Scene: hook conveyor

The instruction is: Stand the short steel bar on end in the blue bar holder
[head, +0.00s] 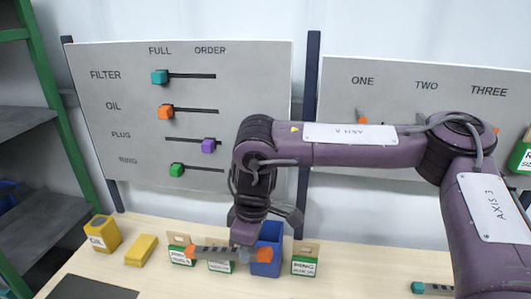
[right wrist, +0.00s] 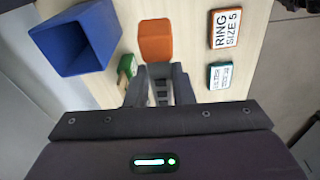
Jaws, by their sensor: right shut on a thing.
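My right gripper (head: 245,248) is shut on a grey steel bar (head: 215,251) with orange ends. The bar lies about level in the head view, and its right orange end overlaps the front of the blue bar holder (head: 272,236). In the right wrist view the bar (right wrist: 161,90) runs between the fingers (right wrist: 160,88) towards a large orange end (right wrist: 155,40). The open-topped holder (right wrist: 78,38) is apart from the bar, at the upper left of that view. I cannot tell whether the bar touches the table. My left gripper is not in view.
Small labelled boxes stand around the holder, one just right of it (head: 305,259). A teal-ended bar (head: 430,288) lies at the lower right. A slider board (head: 190,110) rises behind. The front table is partly clear.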

